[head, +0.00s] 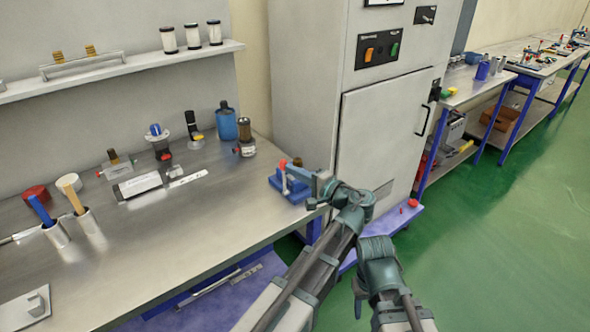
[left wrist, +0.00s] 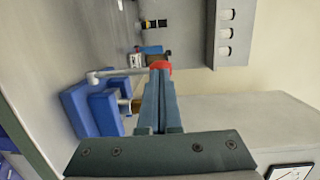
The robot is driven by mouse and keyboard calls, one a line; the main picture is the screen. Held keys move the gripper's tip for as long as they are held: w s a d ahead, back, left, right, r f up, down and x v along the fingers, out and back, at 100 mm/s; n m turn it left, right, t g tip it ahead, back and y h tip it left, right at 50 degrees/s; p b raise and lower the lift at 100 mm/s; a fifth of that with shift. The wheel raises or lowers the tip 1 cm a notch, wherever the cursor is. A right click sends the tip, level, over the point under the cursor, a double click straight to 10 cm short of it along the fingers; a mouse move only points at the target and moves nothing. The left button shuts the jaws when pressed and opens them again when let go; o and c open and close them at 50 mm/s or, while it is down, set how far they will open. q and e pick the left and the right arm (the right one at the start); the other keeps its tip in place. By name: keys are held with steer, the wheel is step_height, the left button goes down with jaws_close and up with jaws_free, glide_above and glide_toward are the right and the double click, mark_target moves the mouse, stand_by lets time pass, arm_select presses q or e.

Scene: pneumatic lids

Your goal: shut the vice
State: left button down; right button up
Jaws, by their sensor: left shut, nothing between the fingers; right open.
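The blue vice (head: 284,184) sits at the right end of the steel bench, near its front corner. In the left wrist view its two blue blocks (left wrist: 76,110) stand side by side; I cannot tell the gap between them. A grey handle bar (left wrist: 115,72) runs from the vice to a red knob (left wrist: 161,66), which also shows in the head view (head: 283,163). My left gripper (head: 306,174) is shut and empty, its fingertips (left wrist: 159,80) right by the red knob; I cannot tell if they touch. My right gripper (head: 359,296) is open, low in front of the bench.
The steel bench (head: 190,225) has bare room left of the vice. Behind stand a dark bottle (head: 245,138), a blue canister (head: 226,124) and small fittings. A grey cabinet (head: 375,140) rises close behind my left arm. Green floor lies right.

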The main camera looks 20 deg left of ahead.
arm_select(q)
steer(key=w+a+r+h+p, duration=0.1)
steer(key=p, duration=0.2)
steer(key=w+a+r+g+h+p, duration=0.1)
steer(key=p, duration=0.2)
steer(key=shift+a+g+p, duration=0.25)
steer(key=shift+g+p, duration=0.05)
steer(key=shift+p, duration=0.1)
steer(key=w+a+f+m+g+h+p, duration=0.1)
steer(key=w+a+f+g+h+p, duration=0.2)
steer(key=a+h+p, duration=0.3)
steer(key=shift+w+f+g+h+p, duration=0.35)
steer(key=shift+w+g+p, duration=0.25)
steer(key=shift+w, duration=0.2)
steer(key=shift+r, duration=0.15)
steer(key=p+v, duration=1.2)
steer(key=v, duration=0.2)
steer(key=shift+w+a+r, duration=0.2)
steer(key=shift+a, duration=0.1)
